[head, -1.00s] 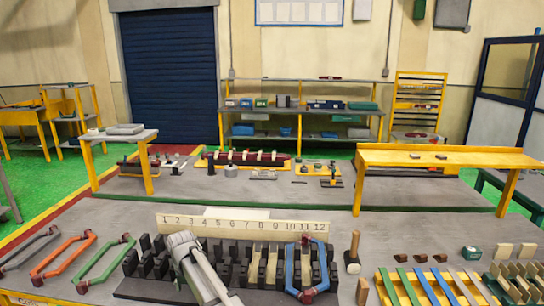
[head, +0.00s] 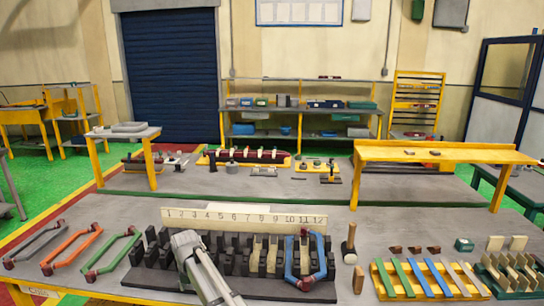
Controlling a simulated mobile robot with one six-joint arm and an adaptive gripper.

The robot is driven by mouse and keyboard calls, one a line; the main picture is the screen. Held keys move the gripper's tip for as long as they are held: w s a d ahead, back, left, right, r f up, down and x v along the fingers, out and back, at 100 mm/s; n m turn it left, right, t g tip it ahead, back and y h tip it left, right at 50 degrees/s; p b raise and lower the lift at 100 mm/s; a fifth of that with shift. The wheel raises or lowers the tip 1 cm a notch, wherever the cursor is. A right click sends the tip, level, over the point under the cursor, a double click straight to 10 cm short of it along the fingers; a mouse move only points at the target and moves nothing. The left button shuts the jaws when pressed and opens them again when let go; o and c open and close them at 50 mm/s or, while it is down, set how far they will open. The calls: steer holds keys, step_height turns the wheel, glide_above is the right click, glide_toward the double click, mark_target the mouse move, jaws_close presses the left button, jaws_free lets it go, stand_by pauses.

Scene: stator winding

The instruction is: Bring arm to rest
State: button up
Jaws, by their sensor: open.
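My grey arm (head: 199,263) rises from the bottom edge in the head view, with a rounded joint at its top end. It shows in front of the black slotted stator block (head: 145,280) and hides part of it. I cannot make out any fingers, so my gripper is not in view. A blue coil (head: 292,259) with dark red ends sits over the block at the right, below the numbered strip (head: 245,219). Grey (head: 35,245), orange (head: 68,250) and green (head: 110,252) coils lie on the bench at the left.
A mallet (head: 349,245) stands right of the block. A yellow rack (head: 385,287) holds coloured strips, with a holder of pale and green pieces (head: 512,272) beside it. A yellow raised shelf (head: 440,150) and a small side stand (head: 125,131) are farther back.

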steer(key=s+d+m, duration=0.2)
steer(key=d+m, duration=0.7)
steer(key=d, duration=0.3)
steer(key=s+d+m, duration=0.2)
steer(key=d+m, duration=0.6)
steer(key=d, duration=0.5)
steer(key=s+d+m, duration=0.5)
steer(key=d+m, duration=0.3)
steer(key=d, duration=0.1)
steer(key=s+d+m, duration=0.6)
steer(key=d+m, duration=0.2)
steer(key=m, duration=0.1)
steer(key=shift+d, duration=0.4)
